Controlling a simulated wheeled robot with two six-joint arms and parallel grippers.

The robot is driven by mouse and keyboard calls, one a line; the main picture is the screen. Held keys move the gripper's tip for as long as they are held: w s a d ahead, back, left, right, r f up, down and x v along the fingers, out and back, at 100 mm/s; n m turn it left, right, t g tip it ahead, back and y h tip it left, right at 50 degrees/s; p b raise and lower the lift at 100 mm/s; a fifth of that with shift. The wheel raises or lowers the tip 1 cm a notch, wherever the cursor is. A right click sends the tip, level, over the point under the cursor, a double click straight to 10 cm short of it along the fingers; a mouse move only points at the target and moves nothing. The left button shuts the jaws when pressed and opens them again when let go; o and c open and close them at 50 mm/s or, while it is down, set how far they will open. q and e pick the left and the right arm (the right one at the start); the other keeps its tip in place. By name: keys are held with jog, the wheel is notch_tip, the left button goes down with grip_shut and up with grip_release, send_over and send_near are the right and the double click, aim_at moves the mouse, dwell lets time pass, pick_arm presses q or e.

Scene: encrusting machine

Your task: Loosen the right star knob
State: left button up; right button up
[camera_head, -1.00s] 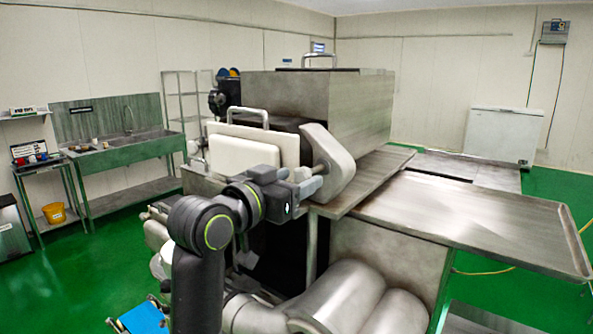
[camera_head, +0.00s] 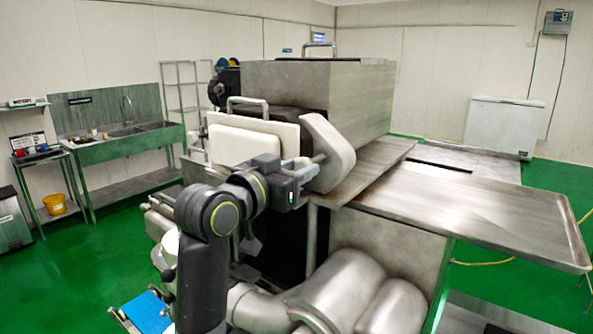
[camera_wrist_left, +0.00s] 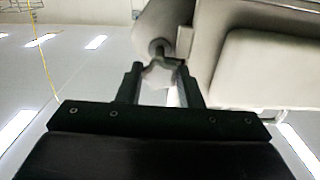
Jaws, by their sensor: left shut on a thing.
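The right star knob is a small pale knob (camera_wrist_left: 158,77) on a short dark shaft, below the rounded end of a grey cover in the left wrist view. My left gripper (camera_wrist_left: 158,82) has one finger on each side of it and is shut on it. In the head view, my left gripper (camera_head: 314,171) reaches the front of the encrusting machine (camera_head: 345,95), beside the curved grey cover (camera_head: 333,150). The knob is small and partly hidden by the fingers there. My right gripper is not in view.
A cream panel (camera_head: 235,147) with a metal handle stands just left of the cover. A steel tray table (camera_head: 480,205) extends right. Large steel cylinders (camera_head: 350,290) sit below my arm. A sink bench (camera_head: 120,140) stands far left; green floor is open between.

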pick_arm(q)
jog(key=shift+f+m+b, duration=0.1)
jog(key=shift+m+b, duration=8.4)
jog(key=shift+b, duration=0.3)
jog(key=o, duration=1)
jog(key=shift+s, duration=0.1)
jog(key=shift+b+v, duration=2.8)
jog(key=shift+v, duration=5.85)
